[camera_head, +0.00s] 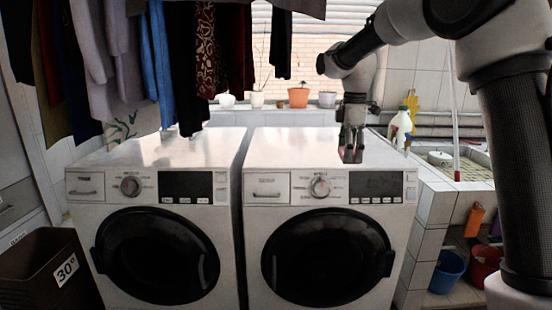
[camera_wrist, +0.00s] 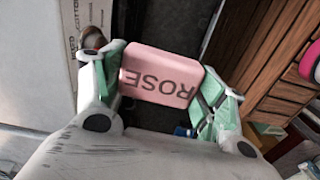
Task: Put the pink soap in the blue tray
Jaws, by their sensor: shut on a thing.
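The pink soap (camera_wrist: 160,76) is a block with "ROSE" written on it, held between the two green-padded fingers of my gripper (camera_wrist: 160,84) in the wrist view. In the head view my gripper (camera_head: 351,146) points down over the right washing machine, shut on the soap (camera_head: 350,156), which shows small and dark between the fingertips. I cannot tell whether the soap touches the machine top. I make out no blue tray in either view. A small blue patch shows below the soap in the wrist view, too small to identify.
Two white washing machines (camera_head: 292,150) stand side by side, their tops mostly clear. A white bottle (camera_head: 400,128) and a tiled sink (camera_head: 455,165) are at right. A blue bucket (camera_head: 447,271) sits below. Clothes (camera_head: 165,60) hang at upper left. A brown bin (camera_head: 45,265) stands at lower left.

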